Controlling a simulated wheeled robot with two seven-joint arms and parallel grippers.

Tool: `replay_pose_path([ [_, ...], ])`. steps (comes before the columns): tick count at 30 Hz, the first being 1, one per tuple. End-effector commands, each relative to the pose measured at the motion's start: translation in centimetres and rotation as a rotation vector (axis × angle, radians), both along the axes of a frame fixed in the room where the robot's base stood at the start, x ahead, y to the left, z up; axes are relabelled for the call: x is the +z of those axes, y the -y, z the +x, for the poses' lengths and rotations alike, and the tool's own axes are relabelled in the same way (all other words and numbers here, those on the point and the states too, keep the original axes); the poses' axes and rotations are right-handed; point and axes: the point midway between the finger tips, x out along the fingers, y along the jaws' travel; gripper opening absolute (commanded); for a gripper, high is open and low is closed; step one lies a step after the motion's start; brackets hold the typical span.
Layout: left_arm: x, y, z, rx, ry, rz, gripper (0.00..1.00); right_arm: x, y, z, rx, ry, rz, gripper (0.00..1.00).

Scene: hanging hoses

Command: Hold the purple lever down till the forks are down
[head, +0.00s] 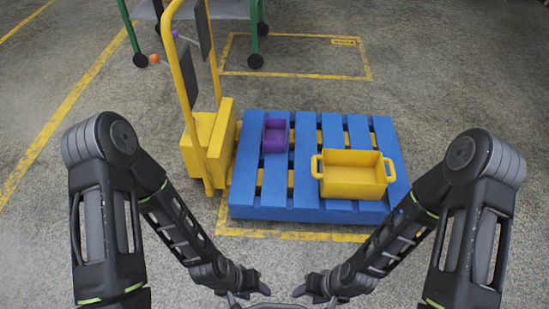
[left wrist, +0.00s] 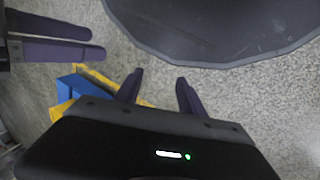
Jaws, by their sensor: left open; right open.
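The purple lever (head: 175,34) is a small purple knob on the yellow pallet truck (head: 208,140), near its upright handle at the upper left. Yellow strips of the forks (head: 291,180) show between the slats of the blue pallet (head: 270,207); their height above the floor is hard to tell. My left gripper (head: 262,287) is open and empty at the bottom middle, far from the lever. In the left wrist view, its two fingers (left wrist: 159,92) stand apart with nothing between them. My right gripper (head: 302,290) is open beside it; its fingers also show in the left wrist view (left wrist: 52,40).
An orange knob (head: 154,58) sits below and left of the purple one. A purple bin (head: 275,136) and a yellow crate (head: 353,183) stand on the pallet. A green-legged wheeled frame (head: 253,30) stands behind. The floor at the right is clear.

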Motion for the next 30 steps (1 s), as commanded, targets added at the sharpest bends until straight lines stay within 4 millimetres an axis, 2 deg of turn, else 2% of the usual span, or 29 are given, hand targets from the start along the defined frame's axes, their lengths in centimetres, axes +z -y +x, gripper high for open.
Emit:
replay_pose_path([
  [8, 0.0, 0.0, 0.0, 0.0, 0.0, 0.0, 0.47, 0.0, 0.0, 0.0, 0.0, 0.0, 0.0, 0.47],
  [11, 0.1, 0.0, 0.0, 0.0, -0.001, 0.0, 0.4, 0.1, 0.0, 0.0, 0.0, -0.001, 0.0, 0.47],
  [14, 1.2, 0.0, 0.0, 0.0, -0.001, 0.0, 0.32, 1.2, 0.0, 0.0, 0.0, -0.001, 0.0, 0.47],
  [17, 3.5, 0.0, 0.0, 0.001, -0.001, 0.0, 0.24, 3.5, 0.0, 0.0, -0.001, -0.001, 0.0, 0.47],
  [25, 13.1, 0.1, 0.0, 0.001, -0.001, -0.001, 0.02, 13.1, 0.0, 0.0, -0.001, -0.001, 0.001, 0.47],
  [27, 15.2, 0.1, 0.0, 0.001, -0.001, -0.001, 0.0, 15.2, -0.1, 0.0, -0.001, -0.001, 0.001, 0.47],
  [30, 17.3, 0.1, 0.0, 0.001, -0.001, -0.001, 0.0, 17.3, -0.1, 0.0, -0.001, -0.001, 0.001, 0.47],
])
